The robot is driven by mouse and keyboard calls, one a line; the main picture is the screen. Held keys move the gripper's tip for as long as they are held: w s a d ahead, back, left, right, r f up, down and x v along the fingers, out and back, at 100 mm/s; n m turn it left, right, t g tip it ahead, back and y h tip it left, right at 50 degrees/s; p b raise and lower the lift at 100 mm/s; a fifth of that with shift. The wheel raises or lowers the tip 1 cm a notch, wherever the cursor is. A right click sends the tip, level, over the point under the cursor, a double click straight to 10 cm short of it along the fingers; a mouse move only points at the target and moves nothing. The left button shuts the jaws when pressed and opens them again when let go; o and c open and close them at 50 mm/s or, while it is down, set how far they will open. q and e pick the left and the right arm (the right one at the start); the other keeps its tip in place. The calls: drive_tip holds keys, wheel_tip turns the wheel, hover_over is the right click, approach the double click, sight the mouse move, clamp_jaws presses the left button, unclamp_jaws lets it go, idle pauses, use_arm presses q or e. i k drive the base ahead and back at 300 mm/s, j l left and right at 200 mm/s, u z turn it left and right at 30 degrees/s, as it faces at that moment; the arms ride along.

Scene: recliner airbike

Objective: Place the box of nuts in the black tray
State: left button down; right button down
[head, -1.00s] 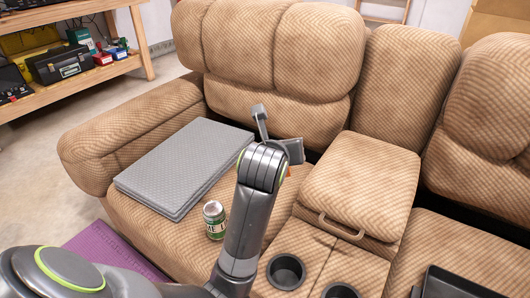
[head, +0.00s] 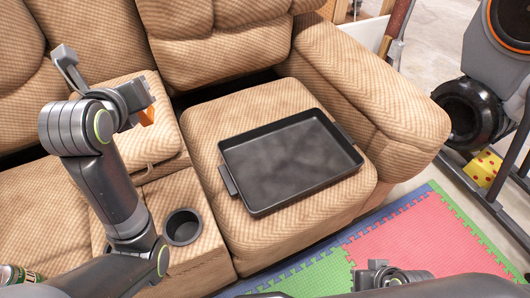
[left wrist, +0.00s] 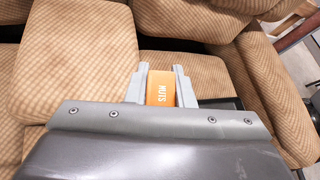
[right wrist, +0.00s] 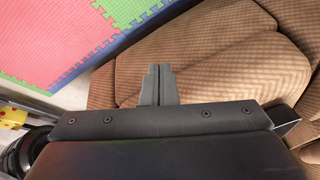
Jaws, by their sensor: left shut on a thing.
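The box of nuts (left wrist: 160,88) is orange with white "NUTS" lettering and sits between the fingers of my left gripper (left wrist: 160,80) in the left wrist view. In the head view, my left gripper (head: 138,98) is raised over the centre console, and an orange bit of the box (head: 148,116) shows under it. The black tray (head: 243,194) lies empty on the right seat cushion, to the right of my left gripper and apart from it. My right gripper (right wrist: 158,84) has its fingers together with nothing visible between them, near the seat's front.
A cup holder (head: 183,227) is in the console, left of the tray. A can (head: 18,274) shows at the lower left. The recliner's armrest (head: 380,110) rises right of the tray. Foam floor mats (head: 420,240) and exercise equipment (head: 475,110) are on the right.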

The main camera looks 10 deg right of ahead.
sight(297, 156)
drive_tip(key=l+z, duration=0.1)
drive_tip(key=l, duration=0.5)
drive_tip(key=i+l+z, duration=0.15)
drive_tip(key=l, duration=0.4)
drive_tip(key=l+z, duration=0.1)
drive_tip(key=l, duration=0.5)
